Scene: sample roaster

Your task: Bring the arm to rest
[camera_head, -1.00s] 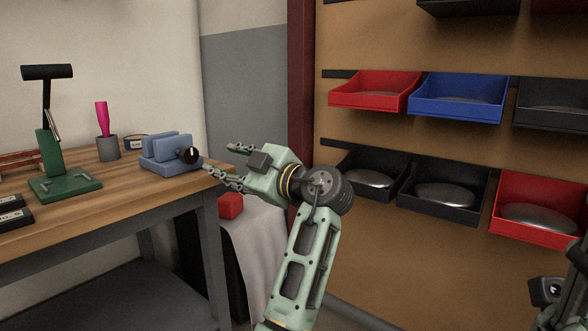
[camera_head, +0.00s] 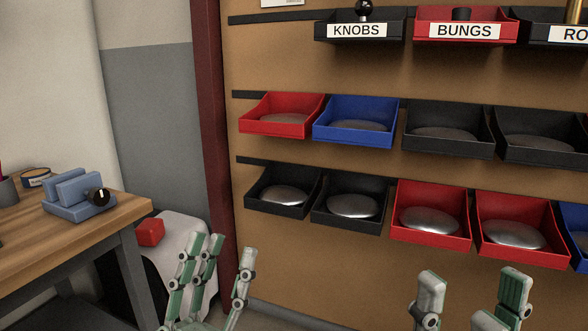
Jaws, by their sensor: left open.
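My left gripper (camera_head: 224,256) is at the bottom of the head view, left of centre. Its fingers point up and stand apart, with nothing between them. My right gripper (camera_head: 473,284) is at the bottom right, fingers up and well apart, also empty. Only the fingers of both show; the rest of the hands and arms is below the picture's edge.
A wooden bench (camera_head: 125,212) at the left carries a blue block-like device (camera_head: 75,196) with a black knob. A red object (camera_head: 149,232) lies beyond its corner. Red, blue and black bins, including one labelled KNOBS (camera_head: 357,29), hang on a brown wall panel (camera_head: 330,262).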

